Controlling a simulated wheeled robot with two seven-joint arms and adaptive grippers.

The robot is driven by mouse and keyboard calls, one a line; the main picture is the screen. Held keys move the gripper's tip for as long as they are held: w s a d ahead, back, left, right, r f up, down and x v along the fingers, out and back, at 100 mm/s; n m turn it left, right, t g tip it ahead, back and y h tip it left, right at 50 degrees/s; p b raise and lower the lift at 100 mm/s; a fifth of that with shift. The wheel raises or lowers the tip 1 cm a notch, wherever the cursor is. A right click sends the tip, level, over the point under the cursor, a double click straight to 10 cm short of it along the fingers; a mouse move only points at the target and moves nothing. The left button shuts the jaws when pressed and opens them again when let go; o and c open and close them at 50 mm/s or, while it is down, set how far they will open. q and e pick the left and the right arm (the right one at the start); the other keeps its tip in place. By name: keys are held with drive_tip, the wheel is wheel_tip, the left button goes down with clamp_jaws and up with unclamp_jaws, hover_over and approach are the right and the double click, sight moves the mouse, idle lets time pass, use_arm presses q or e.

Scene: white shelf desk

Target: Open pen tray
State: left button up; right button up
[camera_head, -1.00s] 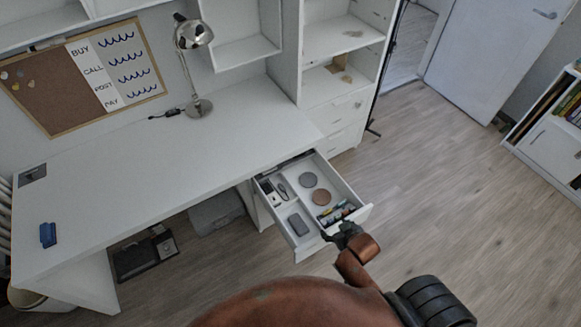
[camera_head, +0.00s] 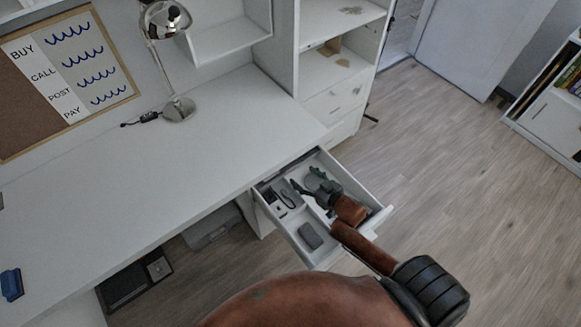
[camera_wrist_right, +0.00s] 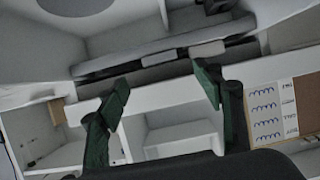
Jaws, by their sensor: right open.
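The white pen tray drawer (camera_head: 291,236) stands pulled out from under the right end of the desk, with its inside showing. My right gripper (camera_head: 308,181) is over the drawer's inside, past its front panel, with fingers pointing toward the desk. Its green fingers are spread with nothing between them in the right wrist view (camera_wrist_right: 163,80). I cannot tell whether it touches the drawer. A grey block (camera_head: 311,236) lies in the drawer's left part. The round discs and pens are mostly hidden by my gripper. My left gripper is not in view.
The white desk top (camera_head: 150,185) carries a silver lamp (camera_head: 178,108) and a blue object (camera_head: 11,285). A shelf unit (camera_head: 335,75) stands behind the drawer. The wood floor (camera_head: 470,180) to the right is clear.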

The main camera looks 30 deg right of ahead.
sight(292, 168)
drive_tip(key=b+x, duration=0.1)
drive_tip(key=x, duration=0.4)
drive_tip(key=shift+w+f, duration=0.15)
drive_tip(key=shift+w+f+b, duration=0.15)
drive_tip(key=shift+w+b, duration=0.2)
drive_tip(key=shift+w, duration=0.15)
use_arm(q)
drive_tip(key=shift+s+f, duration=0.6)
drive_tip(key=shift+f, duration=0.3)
use_arm(e)
drive_tip(key=shift+c, duration=0.4)
